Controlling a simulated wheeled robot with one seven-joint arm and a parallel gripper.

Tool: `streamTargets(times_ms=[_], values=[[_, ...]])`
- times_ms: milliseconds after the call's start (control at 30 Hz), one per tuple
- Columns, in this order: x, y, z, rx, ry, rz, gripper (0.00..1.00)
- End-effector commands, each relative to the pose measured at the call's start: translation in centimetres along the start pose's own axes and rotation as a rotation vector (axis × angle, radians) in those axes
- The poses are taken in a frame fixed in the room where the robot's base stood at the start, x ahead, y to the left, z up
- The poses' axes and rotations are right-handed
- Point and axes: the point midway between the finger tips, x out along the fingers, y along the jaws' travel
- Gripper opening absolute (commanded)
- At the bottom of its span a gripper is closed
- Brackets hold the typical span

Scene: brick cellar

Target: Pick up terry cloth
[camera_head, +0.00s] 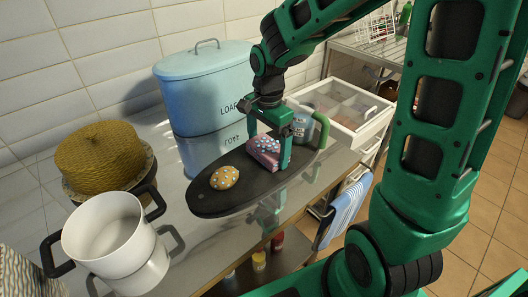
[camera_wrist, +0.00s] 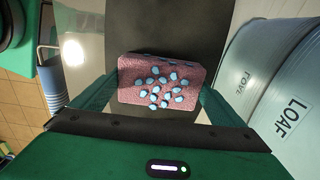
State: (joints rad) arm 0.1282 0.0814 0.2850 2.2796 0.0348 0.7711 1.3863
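A pink folded cloth with pale blue dots (camera_head: 263,158), which looks like the terry cloth, lies on a dark oval board (camera_head: 215,204). It also shows in the wrist view (camera_wrist: 160,82), centred ahead of my gripper. My gripper (camera_head: 268,148) points down over the cloth, with its fingers apart on either side of it. In the wrist view the fingers (camera_wrist: 160,98) straddle the cloth's two short ends. The gaps look very small, and I cannot tell whether they touch it. The cloth rests on the board.
A yellow dotted round item (camera_head: 224,178) lies left on the board. A blue LOAF bin (camera_head: 205,85) stands behind. A white pot (camera_head: 112,235) and a yellow woven item (camera_head: 103,153) stand left. A glass jar (camera_head: 302,127) and a green handle (camera_head: 322,128) are close right of my gripper.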

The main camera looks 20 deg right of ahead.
Motion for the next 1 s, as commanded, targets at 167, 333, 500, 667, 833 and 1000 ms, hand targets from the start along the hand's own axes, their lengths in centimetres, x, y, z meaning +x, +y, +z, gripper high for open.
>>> streamTargets(times_ms=[167, 333, 500, 667, 833, 1000], values=[[0.0, 0.0, 0.0, 0.000, 0.000, 0.000, 0.75], [-0.1, 0.0, 0.0, 0.000, 0.000, -0.001, 0.75], [-1.1, -0.1, 0.0, 0.000, 0.001, -0.002, 0.75], [-3.6, -0.1, -0.1, 0.001, 0.002, -0.005, 0.75], [-6.1, 1.5, 2.9, -0.005, 0.002, -0.004, 0.75], [-8.2, 3.2, 6.1, -0.004, 0.002, -0.004, 0.75]])
